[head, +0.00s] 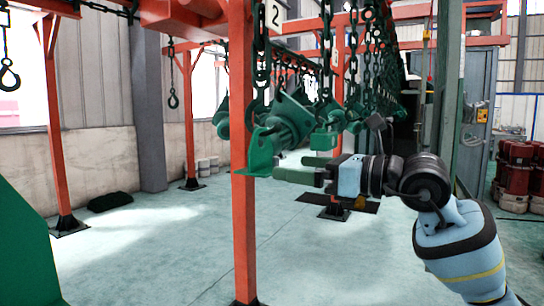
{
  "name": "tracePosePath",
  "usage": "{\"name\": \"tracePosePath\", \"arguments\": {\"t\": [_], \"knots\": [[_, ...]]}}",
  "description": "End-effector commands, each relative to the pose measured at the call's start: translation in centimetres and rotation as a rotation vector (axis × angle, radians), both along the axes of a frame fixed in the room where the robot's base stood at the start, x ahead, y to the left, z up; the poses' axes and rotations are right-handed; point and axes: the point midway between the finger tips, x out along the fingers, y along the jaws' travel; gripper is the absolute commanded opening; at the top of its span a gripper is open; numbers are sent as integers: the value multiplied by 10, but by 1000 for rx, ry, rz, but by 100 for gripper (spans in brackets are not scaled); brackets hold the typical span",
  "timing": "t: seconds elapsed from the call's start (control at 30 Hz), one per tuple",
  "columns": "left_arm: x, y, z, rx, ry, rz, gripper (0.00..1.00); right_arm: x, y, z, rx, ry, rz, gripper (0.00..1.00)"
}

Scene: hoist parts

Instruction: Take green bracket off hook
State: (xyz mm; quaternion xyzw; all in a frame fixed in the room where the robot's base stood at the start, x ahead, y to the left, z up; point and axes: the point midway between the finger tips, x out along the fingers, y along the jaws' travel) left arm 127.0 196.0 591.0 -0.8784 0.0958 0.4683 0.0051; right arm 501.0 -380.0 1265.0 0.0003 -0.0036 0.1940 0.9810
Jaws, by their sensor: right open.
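A green bracket (287,122) with a flat flange at its lower left hangs in front of the orange post near the number 2 sign. A dark chain (262,60) comes down above it. The hook at its top is hard to make out. My right gripper (291,168) comes in from the right, with its green fingers pointing left. It is open, just below and right of the bracket, with nothing seen between its fingers. I cannot tell whether a finger touches the bracket. My left gripper is out of view.
More green parts (330,125) hang on chains close behind and to the right. The orange post (243,220) stands just left of my gripper. An empty hook (8,75) hangs at far left. Dark red drums (518,170) stand at right. The floor below is mostly clear.

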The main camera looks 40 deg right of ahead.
Motion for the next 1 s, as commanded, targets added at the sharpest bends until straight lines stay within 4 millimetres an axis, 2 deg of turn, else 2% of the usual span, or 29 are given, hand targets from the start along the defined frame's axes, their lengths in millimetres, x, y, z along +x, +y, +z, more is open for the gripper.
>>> {"name": "tracePosePath", "arguments": {"t": [0.6, 1.0], "knots": [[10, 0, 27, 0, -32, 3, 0, 57, 24, 2, 4, -2, 2, 98], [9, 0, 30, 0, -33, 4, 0, 71, 30, 0, 1, 0, 2, 98]]}}
